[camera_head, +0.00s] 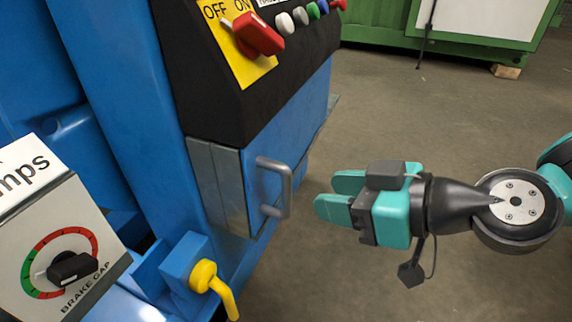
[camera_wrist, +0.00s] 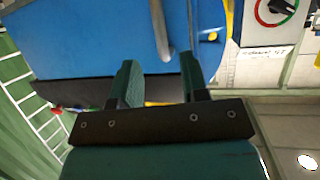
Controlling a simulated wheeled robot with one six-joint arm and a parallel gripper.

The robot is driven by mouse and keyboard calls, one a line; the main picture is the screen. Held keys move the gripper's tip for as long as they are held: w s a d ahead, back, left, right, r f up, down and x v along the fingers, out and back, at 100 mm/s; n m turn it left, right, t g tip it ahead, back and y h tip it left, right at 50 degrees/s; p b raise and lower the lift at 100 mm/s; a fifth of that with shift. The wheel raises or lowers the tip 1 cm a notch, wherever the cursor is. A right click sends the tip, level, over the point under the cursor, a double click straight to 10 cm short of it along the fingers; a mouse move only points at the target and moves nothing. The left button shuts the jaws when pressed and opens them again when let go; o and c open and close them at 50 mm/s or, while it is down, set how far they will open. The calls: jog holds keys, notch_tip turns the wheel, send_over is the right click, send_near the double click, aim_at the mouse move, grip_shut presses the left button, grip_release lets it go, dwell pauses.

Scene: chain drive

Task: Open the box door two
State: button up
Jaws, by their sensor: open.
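A blue box door (camera_head: 272,172) is set below a black control panel on a blue machine. It has a grey bar handle (camera_head: 284,188), and metal plates show along its left edge. The door looks shut. My teal gripper (camera_head: 334,196) is open and empty, to the right of the handle and apart from it. In the wrist view the two fingers of my gripper (camera_wrist: 160,84) stand apart, pointing at the blue door (camera_wrist: 90,40). The grey handle (camera_wrist: 162,30) lies ahead of them, near the gap between them.
A red OFF/ON switch (camera_head: 258,34) sits on the black panel (camera_head: 215,100) above the door. A yellow lever (camera_head: 214,287) projects below left of it. A brake gap dial (camera_head: 72,268) is at far left. Floor (camera_head: 390,110) right of the door is clear.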

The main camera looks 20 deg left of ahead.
aim_at(287, 209)
jog(key=p+x, duration=0.4)
jog(key=x, duration=0.5)
jog(key=shift+d+f, duration=0.1)
jog(key=shift+f, duration=0.05)
grip_shut()
